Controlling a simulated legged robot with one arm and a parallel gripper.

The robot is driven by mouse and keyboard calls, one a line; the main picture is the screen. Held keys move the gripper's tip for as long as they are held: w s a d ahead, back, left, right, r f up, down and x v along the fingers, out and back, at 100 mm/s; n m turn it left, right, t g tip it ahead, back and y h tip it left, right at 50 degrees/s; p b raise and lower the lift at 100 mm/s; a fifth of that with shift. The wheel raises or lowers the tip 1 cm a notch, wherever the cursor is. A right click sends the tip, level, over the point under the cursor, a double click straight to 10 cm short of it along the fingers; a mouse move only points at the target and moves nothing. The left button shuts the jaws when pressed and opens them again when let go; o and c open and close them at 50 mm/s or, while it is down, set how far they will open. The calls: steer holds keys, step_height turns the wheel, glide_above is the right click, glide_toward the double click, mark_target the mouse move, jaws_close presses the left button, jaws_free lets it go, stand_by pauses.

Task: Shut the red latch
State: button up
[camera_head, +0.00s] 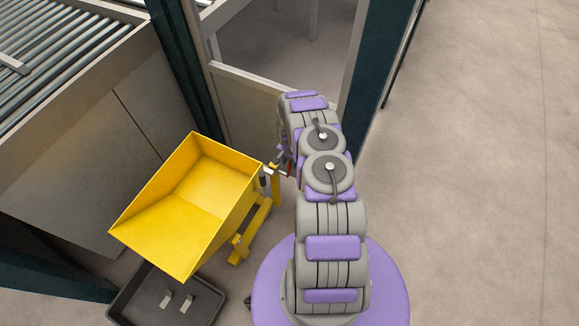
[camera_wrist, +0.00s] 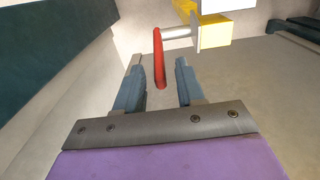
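The red latch (camera_wrist: 159,58) shows in the wrist view as a narrow red handle on the end of a grey metal rod, which meets a yellow part at the upper right. In the head view only a small bit of red (camera_head: 290,168) shows, right of the yellow hopper and partly hidden by my arm. My gripper (camera_wrist: 159,78) is open in the wrist view. The handle shows between its two fingers, nearer the left one, with gaps on both sides. I cannot tell how deep between the fingers it reaches. My gripper is hidden behind my arm in the head view.
A yellow hopper (camera_head: 190,205) stands left of my arm, with a yellow stand beside it. A black tray (camera_head: 150,297) with small pieces lies below it. A roller conveyor (camera_head: 55,50) is at upper left. A dark post (camera_head: 375,70) rises behind my arm. Floor at right is clear.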

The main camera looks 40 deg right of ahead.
mark_target(290, 165)
steer(key=shift+f, duration=1.65)
jaws_close()
